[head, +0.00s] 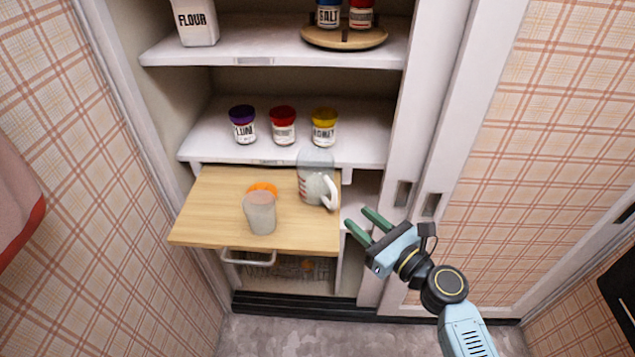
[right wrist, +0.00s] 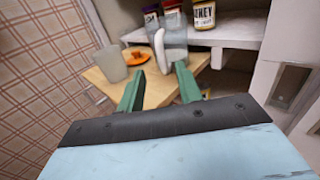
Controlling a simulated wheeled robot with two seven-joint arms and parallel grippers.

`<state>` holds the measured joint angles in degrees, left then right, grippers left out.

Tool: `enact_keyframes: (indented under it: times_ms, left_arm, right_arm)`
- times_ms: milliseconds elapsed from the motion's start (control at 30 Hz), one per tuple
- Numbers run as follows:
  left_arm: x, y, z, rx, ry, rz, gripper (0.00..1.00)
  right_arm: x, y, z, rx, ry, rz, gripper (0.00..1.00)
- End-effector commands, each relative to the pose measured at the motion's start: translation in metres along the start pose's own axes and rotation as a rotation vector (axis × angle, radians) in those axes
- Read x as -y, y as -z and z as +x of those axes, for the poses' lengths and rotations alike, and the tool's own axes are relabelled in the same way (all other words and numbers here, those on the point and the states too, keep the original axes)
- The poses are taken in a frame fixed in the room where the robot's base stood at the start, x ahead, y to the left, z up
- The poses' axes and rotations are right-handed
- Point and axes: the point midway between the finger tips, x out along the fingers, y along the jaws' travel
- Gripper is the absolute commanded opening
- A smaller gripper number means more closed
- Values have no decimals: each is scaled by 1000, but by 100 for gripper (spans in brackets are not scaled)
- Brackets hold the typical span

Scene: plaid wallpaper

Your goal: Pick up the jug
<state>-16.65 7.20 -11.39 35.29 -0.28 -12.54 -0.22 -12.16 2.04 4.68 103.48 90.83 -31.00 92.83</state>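The jug (head: 314,186) is a clear, see-through vessel with a white handle on its right side. It stands upright at the back right of a pulled-out wooden board. It also shows in the right wrist view (right wrist: 172,50), beyond the fingers, with its handle towards me. My right gripper (head: 362,224) has two green fingers spread apart with nothing between them. It is in front and to the right of the jug, apart from it. In the right wrist view the open fingers (right wrist: 160,80) point towards the jug. My left gripper is not in view.
A frosted cup (head: 260,213) stands on the board (head: 210,215), left of the jug, with an orange item (head: 263,188) behind it. Several lidded jars, including a yellow-lidded one (head: 323,127), stand on the shelf above. A cabinet frame (head: 385,240) stands close behind the right gripper.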

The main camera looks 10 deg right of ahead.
Motion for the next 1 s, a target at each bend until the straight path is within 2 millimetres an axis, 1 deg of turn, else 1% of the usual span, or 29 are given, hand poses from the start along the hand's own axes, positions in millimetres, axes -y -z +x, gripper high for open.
enact_keyframes:
  times_ms: [33,100,200,367,633,767,967,1000]
  left_arm:
    - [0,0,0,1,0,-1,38]
    - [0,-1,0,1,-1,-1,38]
    - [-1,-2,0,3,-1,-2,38]
    - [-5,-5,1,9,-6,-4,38]
    - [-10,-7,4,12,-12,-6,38]
    - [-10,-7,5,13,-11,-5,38]
    - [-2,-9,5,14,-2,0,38]
    - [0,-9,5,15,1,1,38]
  right_arm:
    - [0,-1,12,2,-1,-1,35]
    - [0,0,23,1,0,0,35]
    - [0,0,35,-1,1,-1,35]
    - [0,1,44,-2,0,-2,35]
    - [1,1,83,-2,1,-3,35]
    - [1,2,92,-4,1,-3,35]
    - [1,2,92,-5,1,-3,35]
    - [1,2,92,-5,1,-3,32]
